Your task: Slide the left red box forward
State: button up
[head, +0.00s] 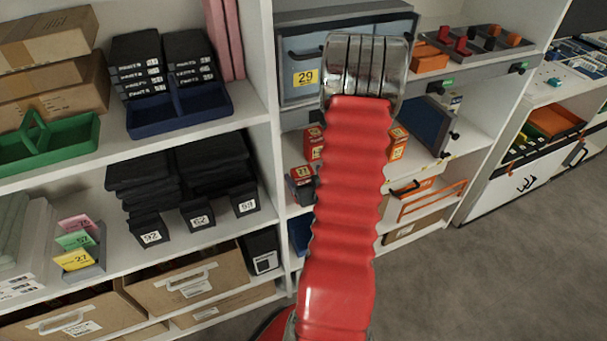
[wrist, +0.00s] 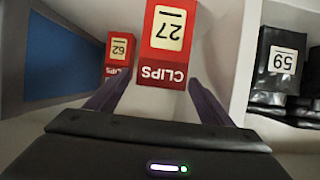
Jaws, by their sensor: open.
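In the wrist view, which shows labels upside down, a red box (wrist: 166,50) marked CLIPS 27 stands straight ahead of my gripper (wrist: 158,80). My gripper is open, its two dark fingers either side of the box's near end in the picture; I cannot tell whether they touch it. A second red box (wrist: 118,52), marked 62, stands to the left in that view. In the head view, red boxes show left of my arm, one lower (head: 302,183) and one higher (head: 314,140), and an orange-red box (head: 397,143) shows right of it.
A white upright (wrist: 232,50) stands close beside the box, with a black bin (wrist: 280,60) marked 59 beyond it. A blue panel (wrist: 60,60) is on the other side. In the head view, a dark blue-grey screen-like item (head: 425,126) stands right of the boxes.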

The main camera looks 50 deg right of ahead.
jog(key=v, duration=0.5)
jog(key=shift+s, duration=0.2)
jog(key=shift+a+r, duration=0.1)
jog(key=shift+a, duration=0.05)
